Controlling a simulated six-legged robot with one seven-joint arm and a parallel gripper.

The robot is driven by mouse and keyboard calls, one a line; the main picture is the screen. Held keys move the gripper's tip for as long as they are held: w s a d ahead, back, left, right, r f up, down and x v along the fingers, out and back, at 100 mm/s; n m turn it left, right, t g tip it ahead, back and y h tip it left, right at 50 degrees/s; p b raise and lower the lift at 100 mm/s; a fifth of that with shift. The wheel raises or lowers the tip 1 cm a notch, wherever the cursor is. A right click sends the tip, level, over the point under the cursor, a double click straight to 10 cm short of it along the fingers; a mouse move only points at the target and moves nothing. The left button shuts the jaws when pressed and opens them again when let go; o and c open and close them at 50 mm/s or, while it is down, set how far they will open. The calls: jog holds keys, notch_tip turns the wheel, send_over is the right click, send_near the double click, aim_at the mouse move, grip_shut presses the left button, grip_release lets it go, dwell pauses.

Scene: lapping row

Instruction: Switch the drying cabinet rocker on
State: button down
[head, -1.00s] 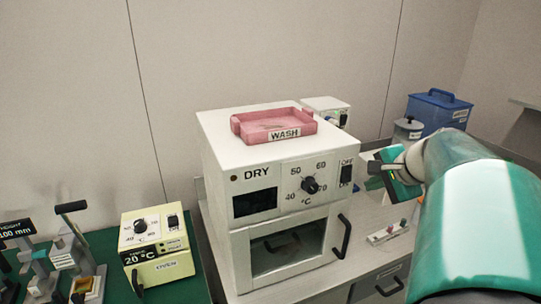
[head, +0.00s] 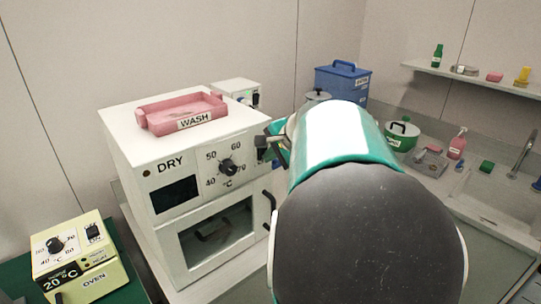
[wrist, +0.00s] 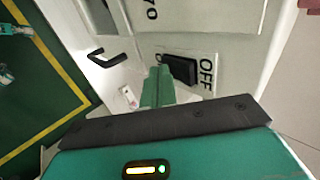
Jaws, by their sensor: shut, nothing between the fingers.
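The drying cabinet (head: 128,172) is a white box marked DRY with a dark display, a temperature knob (head: 228,166) and a glass-fronted door. Its black rocker (wrist: 181,69) sits on a white plate in the wrist view, with OFF lettered to its right and the other label mostly hidden. My gripper (wrist: 158,80) is shut and empty, its green fingers just to the left of the rocker in the wrist view. I cannot tell whether they touch it. In the head view my arm covers most of the gripper beside the cabinet's front right edge.
A pink WASH tray (head: 183,112) lies on top of the cabinet. A yellow oven (head: 73,262) stands at the left. A blue bin (head: 342,84), a green pot (head: 402,136) and a sink (head: 500,200) are at the right. The cabinet door handle (wrist: 108,56) sticks out near my gripper.

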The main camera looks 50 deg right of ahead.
jog(key=shift+r, duration=0.15)
jog(key=shift+r, duration=0.7)
dwell(0.3)
